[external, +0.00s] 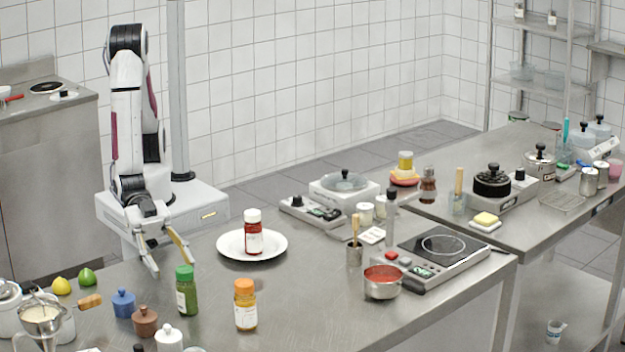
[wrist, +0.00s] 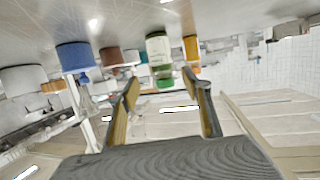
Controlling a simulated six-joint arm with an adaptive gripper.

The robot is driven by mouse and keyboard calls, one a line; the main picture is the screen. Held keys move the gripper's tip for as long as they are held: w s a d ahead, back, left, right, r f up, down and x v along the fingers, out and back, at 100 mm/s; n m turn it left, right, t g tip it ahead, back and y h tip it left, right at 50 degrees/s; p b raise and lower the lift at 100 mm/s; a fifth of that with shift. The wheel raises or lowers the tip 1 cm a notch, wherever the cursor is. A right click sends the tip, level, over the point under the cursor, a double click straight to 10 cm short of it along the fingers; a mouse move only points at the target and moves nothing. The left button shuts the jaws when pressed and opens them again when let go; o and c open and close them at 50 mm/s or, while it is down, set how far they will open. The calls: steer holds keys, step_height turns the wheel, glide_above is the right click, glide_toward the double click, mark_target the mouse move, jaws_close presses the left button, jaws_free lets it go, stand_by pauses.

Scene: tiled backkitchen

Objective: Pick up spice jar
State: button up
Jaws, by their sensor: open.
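One has a green cap and green contents (external: 187,291), one has an orange cap (external: 245,306), and one with a white cap and red contents (external: 253,234) stands on a white plate (external: 233,252). My gripper (external: 172,262) is open and empty, low over the table, behind the green jar and left of the plate. In the wrist view, which looks upside down, the green jar (wrist: 160,52) shows ahead between my open fingers (wrist: 166,88), apart from them. The orange jar (wrist: 191,48) is just right of it.
A blue pot (external: 123,304) and a brown pot (external: 145,321) stand left of the green jar. A lime (external: 87,277) and a lemon (external: 61,286) lie farther left. A saucepan (external: 383,285) and hotplate (external: 440,247) stand right. Bare table lies between the orange jar and saucepan.

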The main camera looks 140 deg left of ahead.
mark_target(186, 286)
steer(key=shift+x, duration=1.25)
steer(key=shift+w, duration=0.1)
steer(key=shift+x, duration=2.5)
steer(key=shift+a+f, duration=0.1)
steer(key=shift+a, duration=0.1)
steer(key=shift+c, duration=0.3)
steer(key=c, duration=1.2)
